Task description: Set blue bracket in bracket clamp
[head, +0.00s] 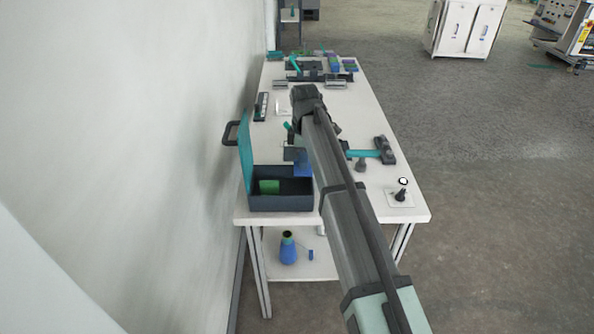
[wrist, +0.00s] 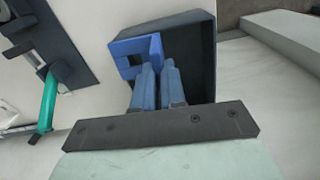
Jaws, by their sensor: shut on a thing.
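The blue bracket (wrist: 124,47), a square frame with an opening, is at the fingertips of my gripper (wrist: 157,68) in the wrist view. The gripper's blue fingers are shut on it. It appears over or at the edge of a dark open box (wrist: 203,62); its height is unclear. In the head view, blue (head: 303,163) shows above the box's right rear, but my arm hides much of the gripper. A dark plate with grey fittings and a teal lever (wrist: 48,104), likely the bracket clamp, lies left in the wrist view, apart from the bracket.
The dark box (head: 280,202) with a raised teal lid (head: 246,150) stands at the table's near left and holds a green block (head: 269,187). A teal-handled tool (head: 370,154) and a small dark post (head: 401,194) stand right. More fixtures crowd the table's far end.

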